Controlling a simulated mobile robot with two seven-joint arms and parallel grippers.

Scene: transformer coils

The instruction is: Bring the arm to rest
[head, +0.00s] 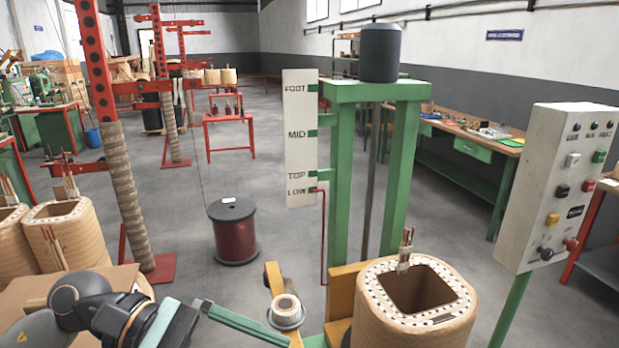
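My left arm (85,310) comes in at the lower left. My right gripper is not in view.
A large wrapped coil (412,310) stands at the bottom right, before a green frame (396,180) with a level scale (300,140). A control panel (560,185) stands right. Wrapped coils (65,235) stand left. A dark red drum (234,232) sits on open floor.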

